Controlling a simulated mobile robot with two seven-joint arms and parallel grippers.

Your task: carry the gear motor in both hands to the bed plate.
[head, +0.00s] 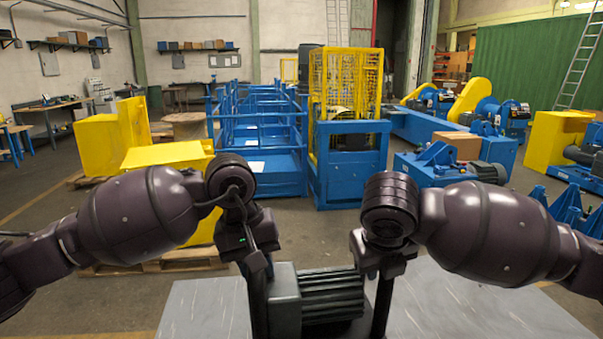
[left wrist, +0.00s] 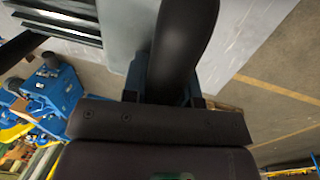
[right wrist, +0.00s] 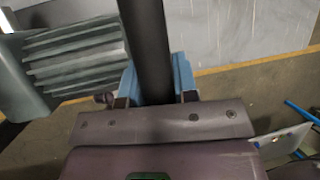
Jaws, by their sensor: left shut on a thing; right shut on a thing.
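The gear motor (head: 332,294), a dark grey-green body with a ribbed section, is at the bottom centre of the head view, between my two grippers. My left gripper (head: 260,312) is shut on its left side. My right gripper (head: 381,312) is shut on its right side. Its smooth housing shows in the left wrist view (left wrist: 122,30) and its ribs in the right wrist view (right wrist: 78,55). Its underside is hidden, so I cannot tell whether it touches the grey table. I cannot tell which blue structure is the bed plate.
The grey table top (head: 480,305) extends to both sides of the motor. Beyond it is open floor (head: 300,228). A blue machine with a yellow mesh guard (head: 345,85) stands ahead, blue frames (head: 255,165) to its left. Blue machines (head: 440,165) stand at right, yellow blocks (head: 170,155) at left.

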